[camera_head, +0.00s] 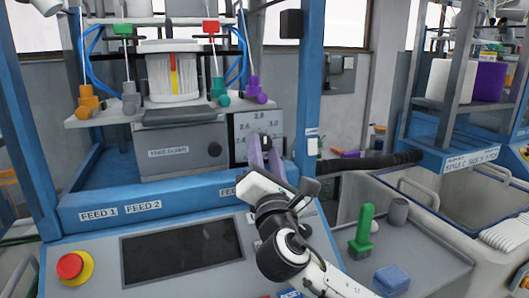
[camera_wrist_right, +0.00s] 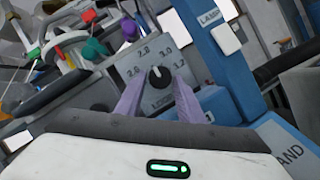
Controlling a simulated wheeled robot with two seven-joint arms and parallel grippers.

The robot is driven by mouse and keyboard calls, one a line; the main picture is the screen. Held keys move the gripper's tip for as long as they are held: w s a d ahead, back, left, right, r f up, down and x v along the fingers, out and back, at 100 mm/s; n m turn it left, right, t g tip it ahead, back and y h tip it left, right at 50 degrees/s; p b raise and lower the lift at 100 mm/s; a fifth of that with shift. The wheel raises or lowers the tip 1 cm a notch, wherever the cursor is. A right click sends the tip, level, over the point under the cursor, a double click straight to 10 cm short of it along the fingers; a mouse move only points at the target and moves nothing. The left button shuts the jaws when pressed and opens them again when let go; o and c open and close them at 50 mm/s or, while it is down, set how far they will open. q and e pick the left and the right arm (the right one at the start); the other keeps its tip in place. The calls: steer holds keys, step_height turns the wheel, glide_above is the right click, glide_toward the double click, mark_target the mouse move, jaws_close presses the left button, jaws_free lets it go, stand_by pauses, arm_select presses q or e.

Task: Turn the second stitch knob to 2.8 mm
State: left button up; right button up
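A dark round knob (camera_wrist_right: 159,77) sits on a grey dial plate (camera_head: 243,126) marked 2.4, 2.6, 2.8 and 3.0 in the head view; 3.2 also shows in the wrist view. The knob's small white mark points up and left, seemingly toward 2.8, but it is tiny. My right gripper (camera_head: 265,143) is in front of the plate and partly hides the knob in the head view. Its two lilac fingers (camera_wrist_right: 157,88) are apart, one on each side of the knob in the wrist view. I cannot tell whether they touch it. My left gripper is not in view.
A grey box with a small black knob (camera_head: 214,149) stands left of the dial. A red emergency button (camera_head: 70,265) is at the lower left. A green-handled tool (camera_head: 362,232) and a blue block (camera_head: 391,280) are on the grey surface at right. A black hose (camera_head: 370,163) runs behind.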

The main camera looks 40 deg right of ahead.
steer(key=shift+o, duration=1.1)
